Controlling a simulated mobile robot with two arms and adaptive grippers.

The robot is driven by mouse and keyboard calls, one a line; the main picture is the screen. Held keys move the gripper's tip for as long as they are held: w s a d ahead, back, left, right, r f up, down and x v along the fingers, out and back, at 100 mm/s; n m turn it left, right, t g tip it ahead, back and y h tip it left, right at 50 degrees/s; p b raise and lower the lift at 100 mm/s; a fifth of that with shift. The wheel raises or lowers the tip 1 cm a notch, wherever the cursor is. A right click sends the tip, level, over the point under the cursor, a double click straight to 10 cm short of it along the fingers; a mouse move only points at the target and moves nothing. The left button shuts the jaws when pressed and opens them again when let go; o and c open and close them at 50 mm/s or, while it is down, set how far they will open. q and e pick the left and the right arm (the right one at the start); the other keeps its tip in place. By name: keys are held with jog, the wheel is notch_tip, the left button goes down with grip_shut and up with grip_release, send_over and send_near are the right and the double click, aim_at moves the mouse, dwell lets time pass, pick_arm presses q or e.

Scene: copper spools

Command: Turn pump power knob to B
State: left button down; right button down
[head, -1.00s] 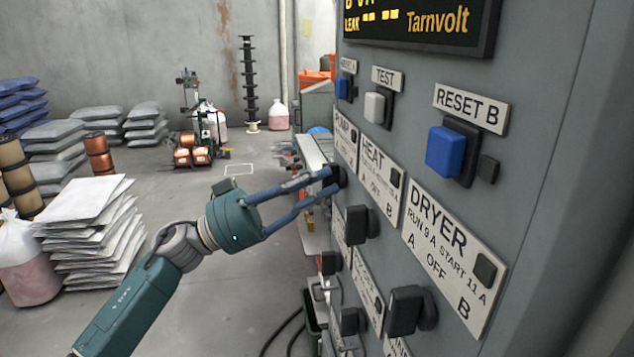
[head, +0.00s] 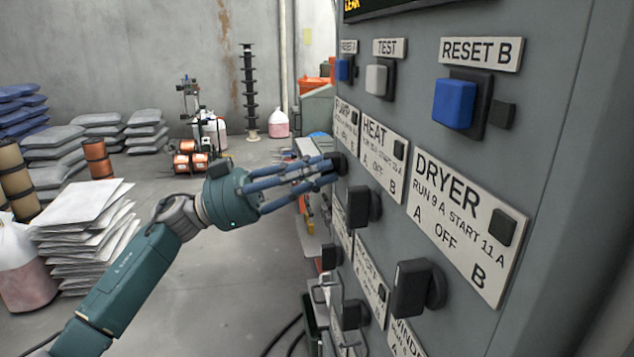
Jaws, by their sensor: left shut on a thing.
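The grey panel (head: 545,130) fills the right side of the head view. The pump label (head: 345,128) is at its far left, marked A, OFF, B as far as it shows. The black pump knob (head: 340,162) sits below that label. My left gripper (head: 332,168) is shut on the pump knob, its blue fingers on it from the left. The fingers hide part of the knob, so I cannot tell which mark it points to. My right gripper is not in view.
The heat knob (head: 360,205) and dryer knob (head: 412,287) stick out nearby. The blue RESET B button (head: 454,103) and white test button (head: 377,79) are above. The floor between is open.

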pick_arm(q)
jog(key=shift+w+m+g+y+b, duration=0.15)
jog(key=shift+m+g+b, duration=0.3)
jog(key=shift+m, duration=0.65)
jog(key=shift+s+m+g+y+b, duration=0.1)
jog(key=shift+m+g+y+b, duration=0.3)
jog(key=shift+m, duration=1)
jog(key=c, duration=1.6)
grip_release()
jog(key=shift+o, duration=0.2)
jog(key=v, duration=1.2)
jog(key=shift+w, duration=0.15)
